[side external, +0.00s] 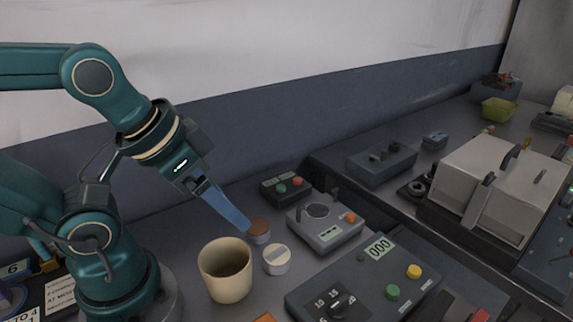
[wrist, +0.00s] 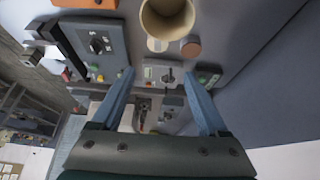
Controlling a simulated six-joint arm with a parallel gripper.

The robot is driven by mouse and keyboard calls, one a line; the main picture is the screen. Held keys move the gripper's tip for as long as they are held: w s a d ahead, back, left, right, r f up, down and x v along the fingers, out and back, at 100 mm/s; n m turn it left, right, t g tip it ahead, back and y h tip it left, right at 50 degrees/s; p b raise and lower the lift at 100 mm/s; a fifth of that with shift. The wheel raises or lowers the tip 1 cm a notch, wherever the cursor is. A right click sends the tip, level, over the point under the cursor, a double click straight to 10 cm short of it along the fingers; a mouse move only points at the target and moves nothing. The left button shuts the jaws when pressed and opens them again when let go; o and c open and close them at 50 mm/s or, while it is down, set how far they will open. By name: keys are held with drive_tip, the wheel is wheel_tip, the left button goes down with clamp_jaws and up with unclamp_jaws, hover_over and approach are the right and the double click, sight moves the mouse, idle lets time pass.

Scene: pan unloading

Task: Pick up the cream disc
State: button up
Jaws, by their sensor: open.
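The cream disc (side external: 276,260) is a short, pale round piece with a grey band across its top. It stands on the bench to the right of a cream cup, and also shows in the wrist view (wrist: 156,44) beside the cup's rim. A brown-topped disc (side external: 260,228) stands just behind it; it shows in the wrist view (wrist: 191,48) too. My gripper (side external: 246,230) has blue fingers angled down, with the tips by the brown-topped disc in the side view. In the wrist view my gripper (wrist: 157,73) is open, with nothing between its fingers.
A wall bounds the back.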

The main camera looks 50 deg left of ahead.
drive_tip(key=w+a+r+m+t+y, duration=0.2)
drive_tip(key=w+a+r+m+t, duration=0.15)
drive_tip(key=w+r+t, duration=0.65)
drive_tip(key=w+d+r+m+h, duration=0.1)
drive_tip(key=w+r+m+h, duration=0.1)
drive_tip(key=w+r+m, duration=0.45)
drive_tip(key=m+g+h, duration=0.8)
drive_tip(key=g+h, duration=0.4)
drive_tip(key=g, duration=0.4)
approach(276, 253)
drive_tip(key=x, duration=0.5)
drive_tip(key=shift+w+d+r, duration=0.1)
drive_tip(key=shift+d, duration=0.05)
drive_tip(key=shift+f, duration=0.25)
drive_tip(key=shift+s+f, duration=0.2)
drive_tip(key=shift+x, duration=2.4)
drive_tip(key=shift+r, duration=0.1)
clamp_jaws()
drive_tip(key=shift+w+r, duration=0.1)
drive_tip(key=shift+r, duration=0.05)
